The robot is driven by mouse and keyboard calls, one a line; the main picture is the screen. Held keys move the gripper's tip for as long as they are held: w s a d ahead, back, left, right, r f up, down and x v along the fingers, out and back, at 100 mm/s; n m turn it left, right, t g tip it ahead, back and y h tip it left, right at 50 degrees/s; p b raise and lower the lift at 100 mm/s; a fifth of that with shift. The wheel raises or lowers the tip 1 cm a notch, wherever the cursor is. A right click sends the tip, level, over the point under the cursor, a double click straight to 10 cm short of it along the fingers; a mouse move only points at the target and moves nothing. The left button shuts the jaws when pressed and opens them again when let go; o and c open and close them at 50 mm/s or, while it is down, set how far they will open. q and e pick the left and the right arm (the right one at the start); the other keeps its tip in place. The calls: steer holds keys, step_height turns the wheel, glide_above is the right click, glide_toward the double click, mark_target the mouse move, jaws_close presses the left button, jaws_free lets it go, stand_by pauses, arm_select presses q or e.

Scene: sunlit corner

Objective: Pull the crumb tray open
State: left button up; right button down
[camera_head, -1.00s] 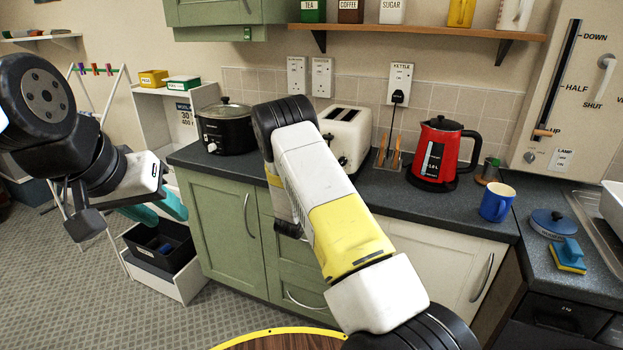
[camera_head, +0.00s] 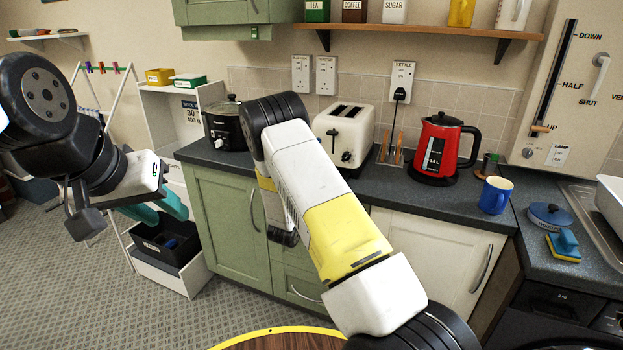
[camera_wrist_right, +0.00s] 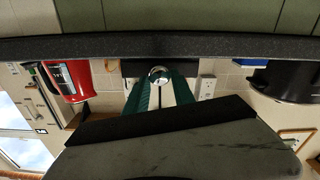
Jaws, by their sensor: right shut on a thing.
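The white toaster (camera_head: 343,132) stands on the dark worktop, partly behind my right arm in the head view. In the right wrist view, which is upside down, my right gripper (camera_wrist_right: 160,84) has teal fingers closed on a round silver knob (camera_wrist_right: 158,73). The knob sits in front of a dark strip (camera_wrist_right: 188,68) near the worktop edge, apparently the crumb tray. How far the tray stands out I cannot tell. In the head view the right gripper is hidden behind my arm. My left gripper (camera_head: 165,213) is open and empty at the left, away from the worktop.
A red kettle (camera_head: 437,150) stands right of the toaster and a black slow cooker (camera_head: 224,128) left of it. A blue mug (camera_head: 495,195) is further right. A toast rack-like holder (camera_head: 390,152) is close beside the toaster. A round yellow-rimmed table (camera_head: 285,338) is in front.

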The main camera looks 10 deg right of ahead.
steer(key=v, duration=1.2)
steer(key=shift+s+a, duration=0.15)
steer(key=c, duration=1.3)
jaws_free()
steer(key=v, duration=0.7)
steer(key=shift+s+a, duration=0.25)
steer(key=shift+s, duration=0.1)
